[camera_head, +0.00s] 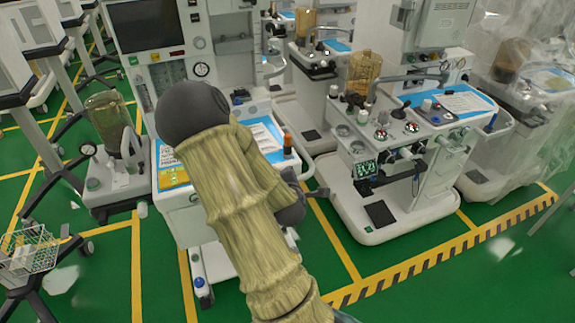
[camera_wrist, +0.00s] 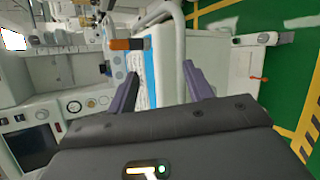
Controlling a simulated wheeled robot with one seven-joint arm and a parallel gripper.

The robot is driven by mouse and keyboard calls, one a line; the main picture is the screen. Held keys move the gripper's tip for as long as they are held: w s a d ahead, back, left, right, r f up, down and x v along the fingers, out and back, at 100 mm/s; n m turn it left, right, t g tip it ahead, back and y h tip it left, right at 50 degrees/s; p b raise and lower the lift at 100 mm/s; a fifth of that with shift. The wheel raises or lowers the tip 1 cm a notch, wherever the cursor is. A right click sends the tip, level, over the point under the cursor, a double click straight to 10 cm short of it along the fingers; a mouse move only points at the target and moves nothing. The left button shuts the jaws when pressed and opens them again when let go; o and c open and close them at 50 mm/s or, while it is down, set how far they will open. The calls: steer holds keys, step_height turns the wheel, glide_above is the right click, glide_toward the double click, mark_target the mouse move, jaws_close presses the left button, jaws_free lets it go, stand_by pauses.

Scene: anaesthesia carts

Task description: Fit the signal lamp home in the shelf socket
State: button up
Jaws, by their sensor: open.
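The signal lamp (camera_head: 287,143), an orange cylinder with a dark lower part, stands upright at the right edge of the white cart's shelf (camera_head: 264,133). In the wrist view the lamp (camera_wrist: 121,44) lies sideways in the picture, its dark end toward the shelf. I cannot tell whether it sits fully in a socket; no socket opening is clear. My gripper (camera_wrist: 160,82) is open and empty, its two fingers apart, with the lamp beyond their tips and toward the left finger. In the head view my gripper (camera_head: 306,186) is mostly hidden behind my arm, below and right of the lamp.
The cart has a dark monitor (camera_head: 146,24), and blue-edged printed sheets lie on its shelf. Another anaesthesia cart (camera_head: 400,190) stands close on the right. A wire basket (camera_head: 28,250) is at the far left.

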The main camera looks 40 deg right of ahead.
steer(key=d+f+n+t+b, duration=0.1)
steer(key=n+t+b, duration=0.1)
steer(key=n, duration=0.3)
steer(key=d+f+n+t+b, duration=0.1)
steer(key=n+t+b, duration=0.1)
steer(key=n+b, duration=0.2)
steer(key=w+d+f+n+t+b, duration=0.1)
steer(key=n+t+b, duration=0.1)
steer(key=n, duration=0.5)
steer(key=shift+w+t+b, duration=0.1)
steer(key=shift+t+b, duration=0.2)
steer(key=shift+b, duration=0.2)
